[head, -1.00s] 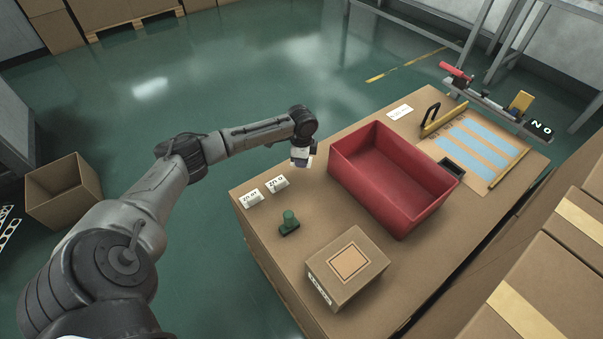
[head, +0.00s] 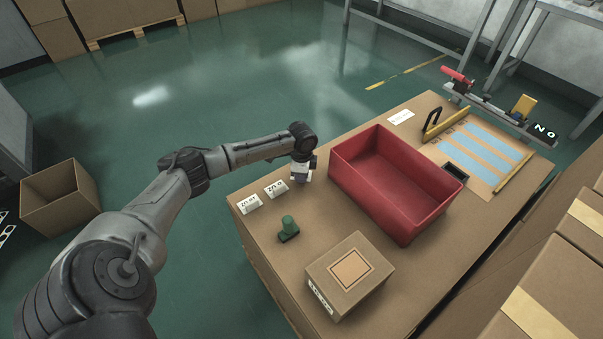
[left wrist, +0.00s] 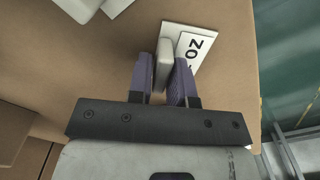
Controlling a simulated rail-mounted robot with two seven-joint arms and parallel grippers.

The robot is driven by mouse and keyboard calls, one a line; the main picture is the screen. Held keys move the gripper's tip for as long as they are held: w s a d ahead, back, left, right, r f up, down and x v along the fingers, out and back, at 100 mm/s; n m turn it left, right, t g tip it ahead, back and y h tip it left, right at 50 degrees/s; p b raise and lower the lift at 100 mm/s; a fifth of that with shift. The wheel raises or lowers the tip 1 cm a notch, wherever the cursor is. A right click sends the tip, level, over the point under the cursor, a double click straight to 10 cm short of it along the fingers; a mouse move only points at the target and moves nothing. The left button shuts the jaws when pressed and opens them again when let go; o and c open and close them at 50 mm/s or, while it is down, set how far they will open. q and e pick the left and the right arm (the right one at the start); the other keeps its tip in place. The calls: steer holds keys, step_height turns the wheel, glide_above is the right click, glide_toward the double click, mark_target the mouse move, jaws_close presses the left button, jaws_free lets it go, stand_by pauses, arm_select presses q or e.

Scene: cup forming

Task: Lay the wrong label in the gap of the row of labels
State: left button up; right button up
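My left gripper (head: 302,178) is low over the table's left back corner, at the end of the row of labels. In the left wrist view its two purple fingers (left wrist: 163,82) stand close on both sides of the raised white grip of a label (left wrist: 193,48) with dark print, partly "NO". The fingers look shut on it; whether it touches the table I cannot tell. Two white labels, one at the left (head: 248,204) and one nearer the gripper (head: 276,189), stand beside it in the row. My right gripper is not in view.
A red bin (head: 395,185) stands just right of my left gripper. A green object (head: 288,229) and a cardboard box (head: 347,275) are nearer the front. A flat white card (head: 401,117) and a board with blue strips (head: 480,150) lie beyond the bin.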

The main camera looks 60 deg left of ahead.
arm_select(q)
steer(key=o, duration=0.3)
steer(key=shift+r, duration=0.25)
step_height(320, 180, up, 12)
steer(key=p, duration=0.6)
steer(key=shift+p, duration=0.3)
steer(key=shift+f, duration=0.1)
